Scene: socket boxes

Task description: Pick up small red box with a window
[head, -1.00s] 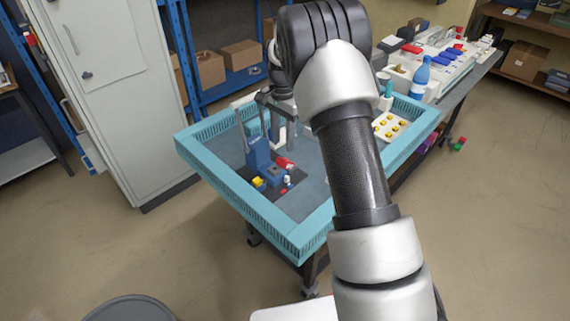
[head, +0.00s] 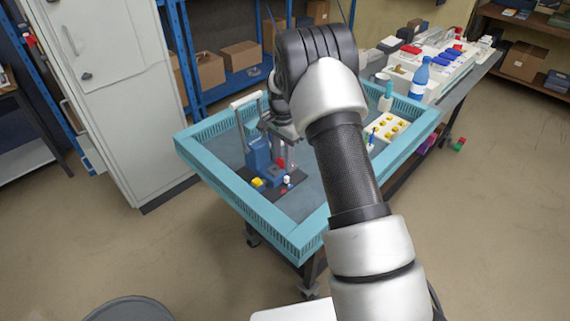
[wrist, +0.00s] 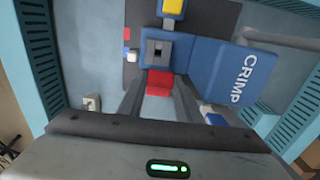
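The small red box (wrist: 159,84) shows in the wrist view just in front of the blue crimping tool, between the two fingers of my gripper (wrist: 161,92). A finger stands close along each side of it, with no clear gap showing; I cannot tell whether they press on it. I cannot make out a window in its visible face. In the head view the red box (head: 281,162) is at the blue tool's base, partly behind the fingers of my gripper (head: 289,162). The blue crimping tool (head: 259,157) stands upright and is lettered CRIMP in the wrist view (wrist: 215,68).
A yellow piece (head: 257,182) and small white and red pieces lie beside the tool on a dark mat. The turquoise tray rim (head: 215,182) surrounds them. A white holder with yellow pieces (head: 391,128) stands at the right. The tray's front floor is clear.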

